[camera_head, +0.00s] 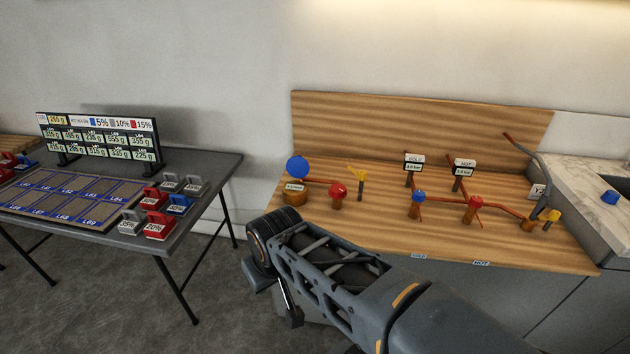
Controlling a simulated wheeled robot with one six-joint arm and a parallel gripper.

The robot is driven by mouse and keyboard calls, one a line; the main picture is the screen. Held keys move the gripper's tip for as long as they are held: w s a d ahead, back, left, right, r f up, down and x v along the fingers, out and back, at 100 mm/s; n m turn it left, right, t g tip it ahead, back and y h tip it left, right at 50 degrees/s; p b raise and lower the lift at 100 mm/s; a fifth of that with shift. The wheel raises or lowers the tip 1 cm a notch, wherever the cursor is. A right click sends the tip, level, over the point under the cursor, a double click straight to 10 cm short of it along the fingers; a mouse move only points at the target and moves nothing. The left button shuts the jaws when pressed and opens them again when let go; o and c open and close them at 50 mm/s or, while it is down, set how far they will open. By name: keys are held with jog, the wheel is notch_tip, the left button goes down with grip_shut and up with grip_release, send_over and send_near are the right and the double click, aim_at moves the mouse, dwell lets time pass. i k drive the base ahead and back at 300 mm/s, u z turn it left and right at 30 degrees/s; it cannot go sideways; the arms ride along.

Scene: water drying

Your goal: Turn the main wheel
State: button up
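A wooden workbench (330,235) carries copper pipework with several coloured fittings. A blue knob (418,196) and a red knob (475,202) sit further right. I cannot tell which one is the main wheel. My arm reaches in from the lower right, in front of the bench. My gripper's fingers cannot be made out.
A curved grey spout (543,180) is at the bench's right, beside a marble counter (580,190). A folding table (175,232) with red, blue and grey weights stands left; floor shows between.

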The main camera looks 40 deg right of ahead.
aim_at(337, 191)
jog(key=z, duration=0.45)
jog(key=i, duration=0.85)
jog(key=z, duration=0.75)
